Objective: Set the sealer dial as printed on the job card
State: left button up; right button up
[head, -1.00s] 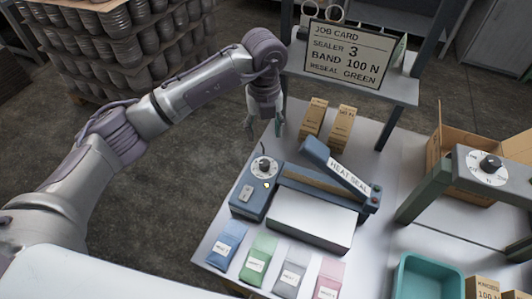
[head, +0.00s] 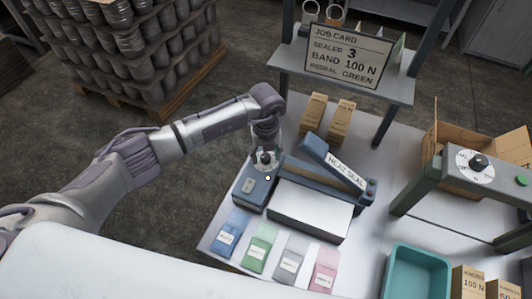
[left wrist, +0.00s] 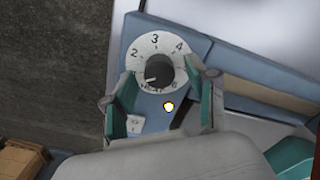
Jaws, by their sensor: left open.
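The job card (head: 349,55) on the shelf reads SEALER 3, BAND 100 N, RESEAL GREEN. The blue heat sealer (head: 310,207) stands on the table with its labelled arm raised. Its white dial (left wrist: 155,42) shows 2, 3 and 4 in the left wrist view; other marks are partly hidden. The black knob (left wrist: 160,70) has a white mark toward the lower left, away from the 3. My left gripper (head: 265,152) is open above the dial, its fingers on either side of the knob; contact cannot be told. My right gripper is not in view.
Blue, green, grey and pink packets (head: 258,247) lie in front of the sealer. Two tan boxes (head: 327,118) stand behind it. At right are a second dial (head: 475,164) on a green-grey frame, a teal tray (head: 418,276) and a cardboard carton (head: 450,140).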

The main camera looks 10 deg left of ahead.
pick_arm(q)
jog(key=c, duration=0.7)
grip_shut()
jog(key=shift+f+m+b, duration=0.15)
jog(key=shift+m+b, duration=0.75)
jog(key=shift+b, duration=0.35)
jog(key=m+b, duration=1.4)
jog(key=b, duration=0.3)
jog(key=shift+a, duration=0.15)
jog(key=shift+r+m+b, duration=0.2)
jog(key=shift+m+b, duration=1.6)
jog(key=shift+m, duration=0.3)
jog(key=o, duration=0.7)
grip_release()
